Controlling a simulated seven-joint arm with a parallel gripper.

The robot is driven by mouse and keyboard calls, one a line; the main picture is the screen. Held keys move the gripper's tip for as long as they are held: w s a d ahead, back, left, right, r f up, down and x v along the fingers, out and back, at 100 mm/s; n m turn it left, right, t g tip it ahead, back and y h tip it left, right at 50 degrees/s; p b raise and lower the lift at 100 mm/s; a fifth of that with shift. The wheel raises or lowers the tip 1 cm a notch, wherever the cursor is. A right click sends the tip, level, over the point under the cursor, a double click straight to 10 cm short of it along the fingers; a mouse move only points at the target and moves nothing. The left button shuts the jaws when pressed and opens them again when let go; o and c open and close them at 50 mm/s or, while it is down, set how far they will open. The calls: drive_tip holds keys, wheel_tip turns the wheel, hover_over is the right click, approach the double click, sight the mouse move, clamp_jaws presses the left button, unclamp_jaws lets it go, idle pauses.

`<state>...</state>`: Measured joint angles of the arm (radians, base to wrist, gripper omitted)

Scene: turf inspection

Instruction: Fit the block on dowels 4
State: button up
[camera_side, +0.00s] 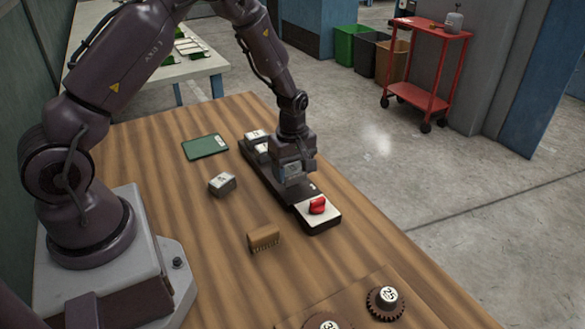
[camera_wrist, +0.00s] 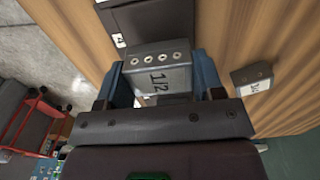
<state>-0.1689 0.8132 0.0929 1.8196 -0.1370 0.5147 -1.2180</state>
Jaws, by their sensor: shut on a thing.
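My gripper (camera_side: 291,172) is shut on a grey block marked 1/2 (camera_wrist: 163,80). In the wrist view the block sits between the two blue fingers, with a row of several holes along one edge. The gripper is over the middle of a long dark rail (camera_side: 262,179). In the wrist view, a small white label reading 4 (camera_wrist: 120,41) lies on the rail close to the held block. I cannot tell whether the block touches the rail, and the dowels there are hidden. More pale-topped blocks (camera_side: 257,136) sit at the rail's far end.
A white plate with a red knob (camera_side: 317,206) is at the rail's near end. Left of the rail are a loose grey block (camera_side: 222,184), a green pad (camera_side: 205,147) and a brown brush (camera_side: 263,238). Gears (camera_side: 386,302) lie in front. Wooden tabletop between them is clear.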

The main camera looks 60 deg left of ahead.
drive_tip(key=shift+f, duration=1.1)
drive_tip(key=o, duration=1)
wheel_tip(320, 180, up, 13)
